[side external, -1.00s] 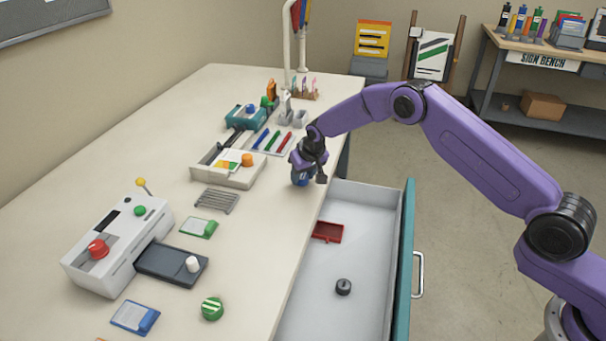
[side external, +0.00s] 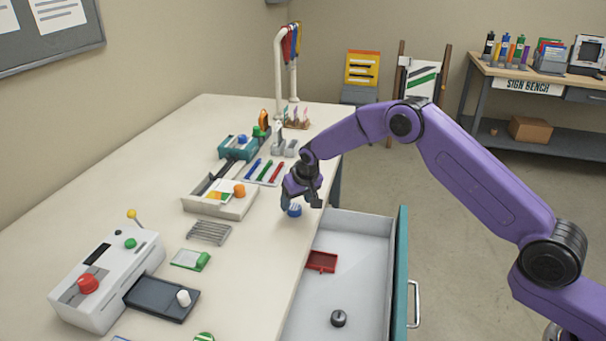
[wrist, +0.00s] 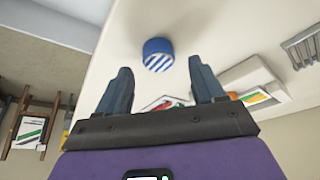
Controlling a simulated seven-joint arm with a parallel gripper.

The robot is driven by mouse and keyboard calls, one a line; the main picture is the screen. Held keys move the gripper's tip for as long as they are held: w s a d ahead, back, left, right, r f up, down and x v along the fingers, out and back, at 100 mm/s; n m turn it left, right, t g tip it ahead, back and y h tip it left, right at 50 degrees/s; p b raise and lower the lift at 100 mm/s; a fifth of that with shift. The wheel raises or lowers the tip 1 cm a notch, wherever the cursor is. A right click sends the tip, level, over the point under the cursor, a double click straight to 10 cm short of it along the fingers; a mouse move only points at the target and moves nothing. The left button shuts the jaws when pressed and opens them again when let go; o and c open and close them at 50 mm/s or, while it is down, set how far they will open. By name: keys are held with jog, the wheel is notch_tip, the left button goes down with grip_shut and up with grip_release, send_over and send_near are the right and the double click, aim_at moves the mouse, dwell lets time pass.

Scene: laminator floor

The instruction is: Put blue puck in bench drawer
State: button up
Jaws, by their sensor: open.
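The blue puck (side external: 294,211), with a blue-and-white striped top, sits on the workbench near its right edge, beside the drawer's far end. In the wrist view the puck (wrist: 158,55) lies just beyond the fingertips, roughly centred between them. My gripper (side external: 302,197) is open and empty, just above the puck, and partly covers it in the side view. Both spread fingers (wrist: 160,75) show in the wrist view. The bench drawer (side external: 352,279) is pulled open at the bench's right side, with a pale interior and teal front.
In the drawer lie a red tray (side external: 321,262) and a dark round weight (side external: 338,318), with bare floor around them. On the bench stand a white laminator (side external: 107,280), a wire rack (side external: 208,232), a green-and-white card (side external: 190,259) and a beige tray (side external: 220,207).

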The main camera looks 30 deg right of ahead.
jog(key=v, duration=1.4)
jog(key=shift+a, duration=0.35)
jog(key=shift+r, duration=0.1)
